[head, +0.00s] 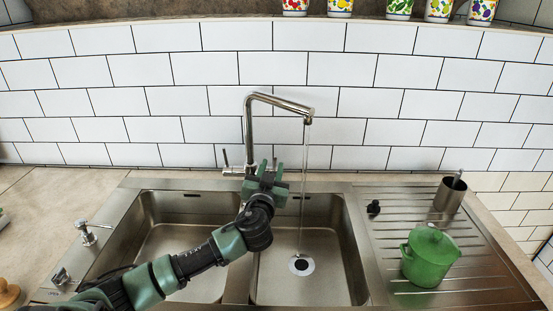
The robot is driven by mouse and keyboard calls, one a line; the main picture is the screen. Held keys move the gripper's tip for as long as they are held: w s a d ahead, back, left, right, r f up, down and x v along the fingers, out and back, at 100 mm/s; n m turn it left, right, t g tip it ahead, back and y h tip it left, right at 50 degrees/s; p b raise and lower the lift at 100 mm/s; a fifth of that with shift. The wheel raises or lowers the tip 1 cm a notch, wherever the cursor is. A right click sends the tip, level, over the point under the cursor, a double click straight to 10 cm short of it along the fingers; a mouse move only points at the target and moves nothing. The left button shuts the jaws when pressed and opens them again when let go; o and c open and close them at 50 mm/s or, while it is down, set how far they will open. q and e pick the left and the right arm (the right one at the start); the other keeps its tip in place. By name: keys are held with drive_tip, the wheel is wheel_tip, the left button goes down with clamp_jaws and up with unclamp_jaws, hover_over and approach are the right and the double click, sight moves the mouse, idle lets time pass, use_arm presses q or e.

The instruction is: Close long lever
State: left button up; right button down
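A chrome faucet (249,125) stands behind the sink, and a thin stream of water runs from its spout. A slim upright lever (226,158) shows at the left of the faucet's base. My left gripper (271,166) is just right of the faucet's base, in front of the tiled wall. Its two green fingertips show a small gap, with nothing seen held. It appears apart from the lever. The gripper and wrist hide part of the faucet's base area. My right gripper is not in view.
The double steel sink (210,300) lies below my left arm. A green lidded pot (430,262), a metal cup (451,195) and a small black object (374,208) stand on the drainboard at right. A soap dispenser (86,234) is at left. Patterned pots (398,9) line the ledge above.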

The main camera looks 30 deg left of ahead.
sight(275, 162)
use_arm(q)
drive_tip(key=shift+p+x, duration=0.35)
drive_tip(key=shift+x, duration=1.9)
drive_tip(key=shift+d, duration=0.15)
clamp_jaws()
